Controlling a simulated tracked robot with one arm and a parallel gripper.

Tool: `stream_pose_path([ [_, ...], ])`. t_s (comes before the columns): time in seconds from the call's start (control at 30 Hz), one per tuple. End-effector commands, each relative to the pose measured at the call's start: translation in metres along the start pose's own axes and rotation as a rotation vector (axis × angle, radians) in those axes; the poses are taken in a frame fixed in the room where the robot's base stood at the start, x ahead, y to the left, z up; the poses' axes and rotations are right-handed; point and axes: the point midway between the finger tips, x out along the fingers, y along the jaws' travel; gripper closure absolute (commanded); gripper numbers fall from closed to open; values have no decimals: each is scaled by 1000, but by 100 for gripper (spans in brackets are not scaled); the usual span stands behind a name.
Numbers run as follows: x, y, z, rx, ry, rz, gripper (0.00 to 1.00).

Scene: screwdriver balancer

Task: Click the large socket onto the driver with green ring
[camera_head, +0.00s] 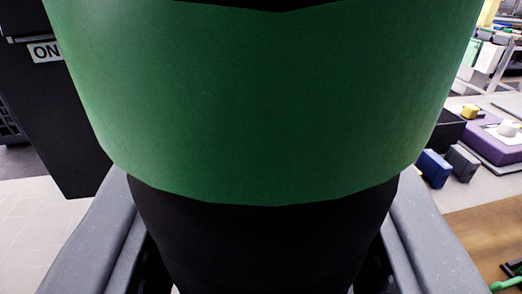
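The driver with the green ring (270,110) fills the middle of the view, very close to the camera. Its wide green band shows above a black tapered part (265,245); its upper end is cut off by the frame. My gripper (262,182) has one grey finger on each side of the black part, just below the green band. The fingers lie close against it and look shut on it, though the contact faces are mostly hidden. I cannot make out the large socket in this view.
At the right are a blue block (434,168), a grey block (462,163) and a purple block (490,146) on a pale surface. A brown wooden surface (475,240) with a green item (508,282) is at lower right.

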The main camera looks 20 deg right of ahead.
Motion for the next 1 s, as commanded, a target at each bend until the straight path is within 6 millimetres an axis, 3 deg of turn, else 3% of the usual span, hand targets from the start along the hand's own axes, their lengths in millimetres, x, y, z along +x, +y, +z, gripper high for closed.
stream_pose_path([
  [1.0,0,1,1,2,-5,2,100],
])
